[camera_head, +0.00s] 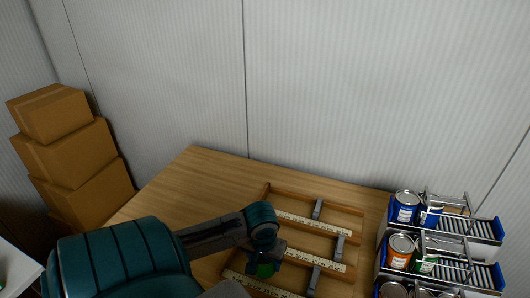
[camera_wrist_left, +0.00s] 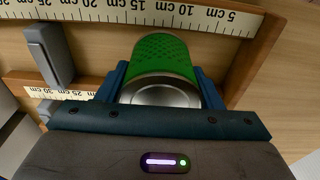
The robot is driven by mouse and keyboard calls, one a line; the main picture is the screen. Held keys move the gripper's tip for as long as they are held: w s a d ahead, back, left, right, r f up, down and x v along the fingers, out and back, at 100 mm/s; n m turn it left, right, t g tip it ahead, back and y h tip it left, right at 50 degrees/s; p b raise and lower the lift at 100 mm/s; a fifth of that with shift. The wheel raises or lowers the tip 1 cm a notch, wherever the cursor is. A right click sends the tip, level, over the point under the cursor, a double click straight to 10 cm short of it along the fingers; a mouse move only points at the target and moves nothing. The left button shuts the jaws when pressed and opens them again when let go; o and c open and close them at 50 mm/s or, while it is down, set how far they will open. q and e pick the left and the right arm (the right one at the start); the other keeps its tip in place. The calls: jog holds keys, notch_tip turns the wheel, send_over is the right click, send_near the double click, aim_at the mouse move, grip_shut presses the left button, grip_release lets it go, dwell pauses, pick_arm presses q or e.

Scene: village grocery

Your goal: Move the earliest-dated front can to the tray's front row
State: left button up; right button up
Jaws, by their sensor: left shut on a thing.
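My left gripper (camera_head: 267,259) is shut on a green can (camera_head: 264,270) over the wooden tray (camera_head: 343,208), towards its left side. In the left wrist view the green can (camera_wrist_left: 160,52) lies between the two blue fingers, its silver end (camera_wrist_left: 160,95) facing the camera. I cannot tell whether the can touches the tray floor. The tray has ruler strips (camera_wrist_left: 130,12) across its rows and grey dividers (camera_wrist_left: 48,55). The can rack (camera_head: 482,228) at the right holds a blue-and-white can (camera_head: 405,206) and an orange can (camera_head: 399,251) in front. No dates are readable. My right gripper is not in view.
The tray and rack stand on a wooden table (camera_head: 190,185) whose back left part is clear. Brown cardboard boxes (camera_head: 75,155) are stacked at the left. A pale corrugated wall (camera_head: 340,90) stands behind. More cans (camera_head: 393,290) are cut off at the lower right.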

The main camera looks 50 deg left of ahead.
pick_arm(q)
jog(key=shift+w+a+f, duration=0.1)
jog(key=shift+w+a, duration=0.55)
notch_tip(320, 180, down, 3)
jog(key=shift+f+p, duration=0.15)
jog(key=shift+p, duration=0.25)
jog(key=shift+f, duration=0.2)
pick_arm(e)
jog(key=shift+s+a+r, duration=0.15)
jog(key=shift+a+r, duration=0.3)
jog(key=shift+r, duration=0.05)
pick_arm(q)
jog(key=o, duration=1.1)
jog(key=shift+o, duration=0.2)
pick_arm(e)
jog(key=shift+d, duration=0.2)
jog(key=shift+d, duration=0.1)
pick_arm(q)
jog(key=shift+r, duration=0.25)
jog(key=r, duration=0.7)
jog(key=s+r, duration=0.1)
jog(key=r, duration=0.3)
jog(key=shift+d, duration=0.25)
jog(key=shift+r, duration=0.35)
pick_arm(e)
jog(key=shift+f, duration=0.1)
